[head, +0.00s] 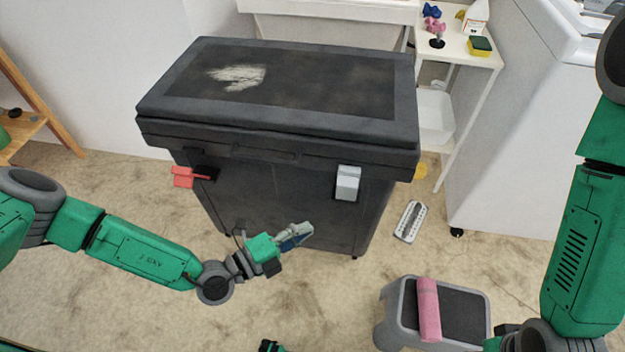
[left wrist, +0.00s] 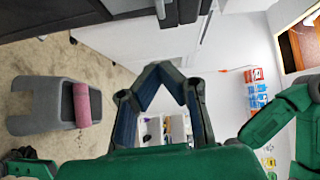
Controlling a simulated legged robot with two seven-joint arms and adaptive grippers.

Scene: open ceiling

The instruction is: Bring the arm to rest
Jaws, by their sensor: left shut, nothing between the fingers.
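My left arm comes in from the left in the head view. My left gripper (head: 303,232) is in the air in front of the dark grey bin, with its fingers pointing right. In the left wrist view the fingers of the left gripper (left wrist: 160,68) meet at their tips, with nothing between them. My right arm (head: 580,250) hangs down at the right edge of the head view. Its gripper does not show.
The lidded bin (head: 290,180) has a red latch (head: 184,177) and a grey latch (head: 347,183). A pink roll (head: 429,310) lies on a grey step stool (head: 465,310). A power strip (head: 411,221) is on the floor. A white shelf (head: 478,58) holds small items.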

